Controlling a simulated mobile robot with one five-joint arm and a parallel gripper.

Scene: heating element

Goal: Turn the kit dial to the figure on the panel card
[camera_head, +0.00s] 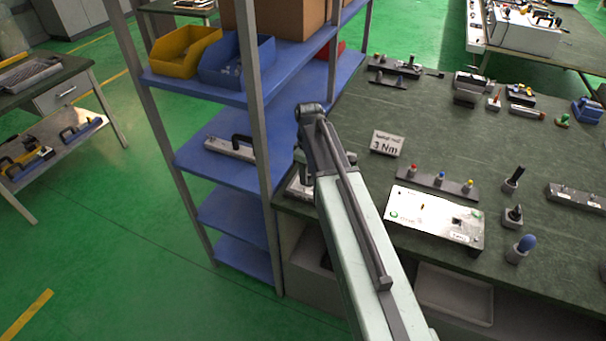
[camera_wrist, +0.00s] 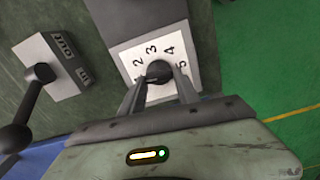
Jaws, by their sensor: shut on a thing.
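My gripper (camera_wrist: 160,79) is shut on the knob, one finger on each side. The fingers cover part of the knob, and I cannot tell which figure it points to. In the head view my arm hides the dial and the fingertips.
A pale block with dark marks (camera_wrist: 57,68) and a dark ball-ended rod (camera_wrist: 28,104) are left of the dial. A blue shelf rack (camera_head: 225,158) stands close left of my arm. A white panel box (camera_head: 434,217) and several small tools occupy the bench to the right.

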